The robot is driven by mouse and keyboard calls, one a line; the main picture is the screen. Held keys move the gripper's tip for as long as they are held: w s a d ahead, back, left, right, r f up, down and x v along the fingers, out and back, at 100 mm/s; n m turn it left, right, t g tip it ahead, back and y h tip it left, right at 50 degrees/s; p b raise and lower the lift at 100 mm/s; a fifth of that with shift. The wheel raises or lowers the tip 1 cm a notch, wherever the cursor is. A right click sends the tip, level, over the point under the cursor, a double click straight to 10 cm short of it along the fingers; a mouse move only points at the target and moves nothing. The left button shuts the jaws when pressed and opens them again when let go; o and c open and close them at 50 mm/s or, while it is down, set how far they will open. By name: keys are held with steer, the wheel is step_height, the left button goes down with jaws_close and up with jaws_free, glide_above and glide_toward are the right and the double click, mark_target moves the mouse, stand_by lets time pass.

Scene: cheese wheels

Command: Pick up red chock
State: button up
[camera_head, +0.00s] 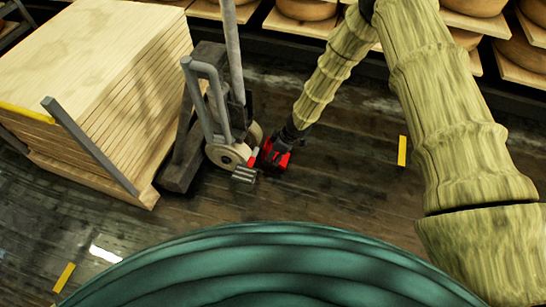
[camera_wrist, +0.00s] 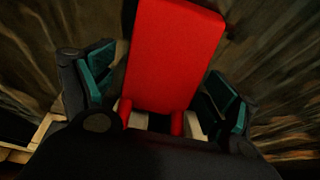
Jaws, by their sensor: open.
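The red chock (camera_wrist: 175,50) fills the upper middle of the wrist view as a red slab with two short legs at its near end. My gripper (camera_wrist: 160,88) is open, with one dark finger with a teal pad on each side of the chock. Gaps show between the pads and the red sides, though I cannot tell the depth. In the head view my gripper (camera_head: 279,155) is low over the floor, and the red of the chock (camera_head: 270,151) shows around it, partly hidden by the gripper.
A cart with a grey handle (camera_head: 204,75) and a pale wheel (camera_head: 228,155) stands just left of my gripper. A stack of wooden boards (camera_head: 95,65) is farther left. Shelves with cheese wheels (camera_head: 306,9) line the back. Dark floor (camera_head: 350,185) to the right is clear, with a yellow mark (camera_head: 402,151).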

steer(key=c, duration=1.4)
steer(key=shift+r, duration=0.1)
